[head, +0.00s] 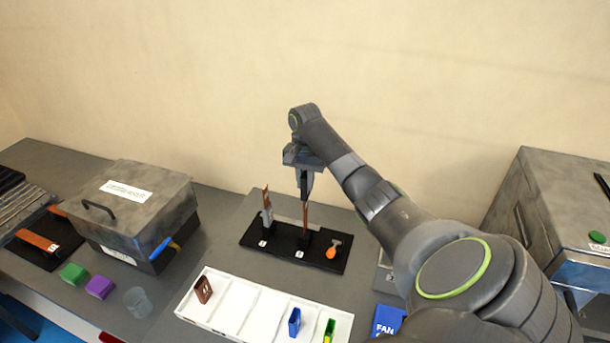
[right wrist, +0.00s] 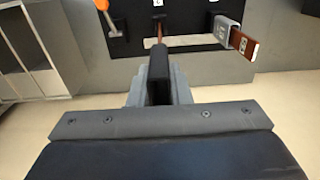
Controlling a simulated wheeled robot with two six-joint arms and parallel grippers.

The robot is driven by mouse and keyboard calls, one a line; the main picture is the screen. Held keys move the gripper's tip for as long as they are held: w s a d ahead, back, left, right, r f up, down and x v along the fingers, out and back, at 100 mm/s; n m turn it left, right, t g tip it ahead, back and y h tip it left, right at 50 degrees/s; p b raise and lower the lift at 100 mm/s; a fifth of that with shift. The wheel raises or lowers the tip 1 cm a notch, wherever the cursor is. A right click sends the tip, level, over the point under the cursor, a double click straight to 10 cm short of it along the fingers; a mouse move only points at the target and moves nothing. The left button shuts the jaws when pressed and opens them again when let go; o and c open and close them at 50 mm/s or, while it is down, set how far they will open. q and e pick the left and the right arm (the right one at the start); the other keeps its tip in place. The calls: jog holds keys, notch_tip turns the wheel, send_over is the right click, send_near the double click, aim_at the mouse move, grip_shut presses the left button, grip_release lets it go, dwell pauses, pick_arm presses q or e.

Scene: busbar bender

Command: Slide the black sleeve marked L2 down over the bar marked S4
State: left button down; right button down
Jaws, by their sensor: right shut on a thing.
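My right gripper (head: 305,182) is shut on the black sleeve (right wrist: 158,78), which stands out from the jaws in the right wrist view. In the head view the sleeve (head: 306,188) is upright above the middle copper bar (head: 306,217) on the black stand (head: 270,246). The bar (right wrist: 158,31) runs up to the sleeve's far end in the right wrist view. I cannot tell whether its tip is inside the sleeve. The L2 and S4 marks cannot be read. My left gripper is not in view.
Another upright copper bar (right wrist: 246,46) beside it carries a grey sleeve (right wrist: 227,33). An orange-handled tool (head: 331,252) is at the stand's right end. A white divided tray (head: 255,309) lies in front. A grey box (head: 138,205) stands left.

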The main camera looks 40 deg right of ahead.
aim_at(305, 194)
jog(key=shift+f+b, duration=0.5)
jog(key=shift+f, duration=2)
jog(key=c, duration=0.8)
grip_release()
jog(key=shift+o, duration=0.2)
jog(key=shift+r+p, duration=0.65)
jog(key=shift+r, duration=3.4)
